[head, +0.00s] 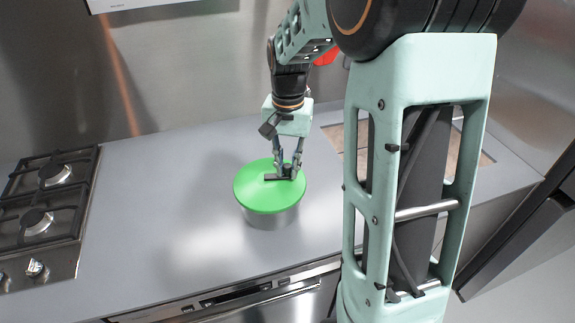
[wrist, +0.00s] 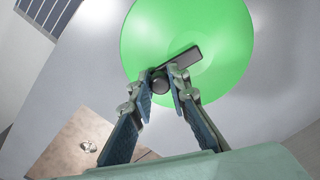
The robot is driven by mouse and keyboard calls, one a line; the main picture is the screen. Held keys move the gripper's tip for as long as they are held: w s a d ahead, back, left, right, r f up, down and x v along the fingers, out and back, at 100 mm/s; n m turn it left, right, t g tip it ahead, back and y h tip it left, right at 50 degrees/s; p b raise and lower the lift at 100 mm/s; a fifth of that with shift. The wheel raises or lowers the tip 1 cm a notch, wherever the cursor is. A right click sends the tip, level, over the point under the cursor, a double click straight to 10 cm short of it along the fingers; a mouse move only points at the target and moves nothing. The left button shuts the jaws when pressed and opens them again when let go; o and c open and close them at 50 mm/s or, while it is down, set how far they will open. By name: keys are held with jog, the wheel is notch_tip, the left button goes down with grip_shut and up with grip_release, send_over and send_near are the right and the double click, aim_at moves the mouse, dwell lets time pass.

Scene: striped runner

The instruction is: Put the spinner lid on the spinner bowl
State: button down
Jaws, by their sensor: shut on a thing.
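The spinner lid (head: 258,192) is a green disc with a black handle bar and knob. In the head view it sits on top of the silver spinner bowl (head: 270,217) on the counter, covering its opening. I cannot tell whether it is fully seated. My gripper (head: 284,175) points down over the right part of the lid. In the wrist view my gripper (wrist: 163,88) is shut on the black knob, with the handle bar just beyond the fingertips. The green lid (wrist: 190,30) fills the upper middle there and hides most of the bowl.
The grey counter (head: 150,200) is clear around the bowl. A gas stove (head: 45,205) is at the left. A brownish inset area (head: 335,135) lies behind my arm at the right. The counter's front edge, with an appliance handle (head: 265,298) below, is near the bowl.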

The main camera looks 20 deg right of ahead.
jog(key=c, duration=1)
grip_release()
jog(key=shift+o, duration=0.2)
jog(key=shift+r+p, duration=2.7)
jog(key=shift+r, duration=0.85)
